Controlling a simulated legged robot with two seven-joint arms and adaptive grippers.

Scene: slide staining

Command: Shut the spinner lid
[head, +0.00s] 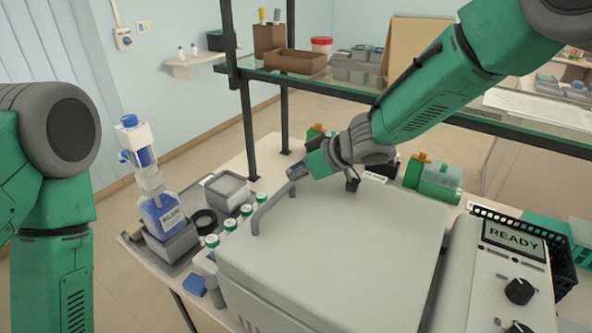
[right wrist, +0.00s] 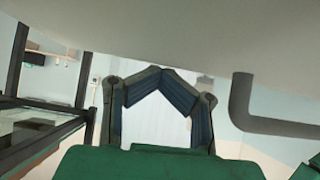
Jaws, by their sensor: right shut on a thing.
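The spinner is a pale grey box with a broad grey lid (head: 345,240), and the lid lies over it; I cannot tell if it is fully down. A bar handle (head: 270,210) stands on the lid's left side. My right gripper (head: 296,172) is at the far end of this handle, fingers drawn together. In the right wrist view the fingertips (right wrist: 160,72) meet against the edge of the lid (right wrist: 200,35), and the handle (right wrist: 240,108) shows to their right. What they pinch is hidden. My left gripper is out of view; only its arm shows.
A control panel reading READY (head: 513,240) stands right of the spinner. Left are a labelled blue bottle (head: 162,215), a grey container (head: 227,190) and several white-and-green-capped vials (head: 228,228). A glass shelf (head: 350,84) on black posts stands behind.

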